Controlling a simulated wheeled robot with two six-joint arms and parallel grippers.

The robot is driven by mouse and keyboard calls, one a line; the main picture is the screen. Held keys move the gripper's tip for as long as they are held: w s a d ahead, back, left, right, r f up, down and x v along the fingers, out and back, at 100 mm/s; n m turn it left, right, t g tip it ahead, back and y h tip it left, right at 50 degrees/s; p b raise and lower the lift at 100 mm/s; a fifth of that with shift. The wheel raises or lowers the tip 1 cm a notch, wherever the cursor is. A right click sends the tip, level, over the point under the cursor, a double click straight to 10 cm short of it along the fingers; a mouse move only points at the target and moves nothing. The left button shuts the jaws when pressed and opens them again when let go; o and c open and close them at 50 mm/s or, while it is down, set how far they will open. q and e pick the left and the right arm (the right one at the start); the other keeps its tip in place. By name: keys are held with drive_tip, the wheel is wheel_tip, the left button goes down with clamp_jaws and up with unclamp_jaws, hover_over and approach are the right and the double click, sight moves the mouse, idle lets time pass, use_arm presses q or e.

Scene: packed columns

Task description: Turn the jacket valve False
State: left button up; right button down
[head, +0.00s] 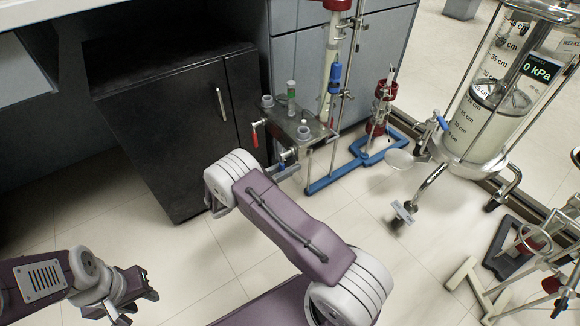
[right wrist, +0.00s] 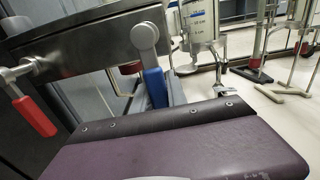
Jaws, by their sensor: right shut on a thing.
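A grey metal box (head: 300,128) carries a red valve handle (head: 254,137), hanging down, and a blue valve handle low on its near side. In the right wrist view the red handle (right wrist: 36,116) hangs at the left. The blue handle (right wrist: 155,87) hangs down from a grey pivot, slightly tilted. I cannot tell by any label which is the jacket valve. My right gripper (head: 284,170) is at the blue handle and shut on it; its fingertips are mostly hidden. My left gripper (head: 142,288) is low at the left, away from the valves; its jaw opening is unclear.
A black cabinet (head: 170,120) stands left of the box. A blue stand base (head: 345,165) lies on the floor to its right. A tall glass vessel (head: 485,110) with a pressure display and its own blue handle (head: 441,122) stands further right. Pale floor is open at the front.

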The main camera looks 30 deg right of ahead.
idle(0.5)
drive_tip(key=s+r+n+p, duration=0.6)
drive_tip(key=n+p, duration=1)
drive_tip(key=n, duration=0.2)
drive_tip(key=shift+s+d+r, duration=0.2)
drive_tip(key=shift+r, duration=0.05)
idle(0.4)
drive_tip(key=c, duration=1.3)
unclamp_jaws()
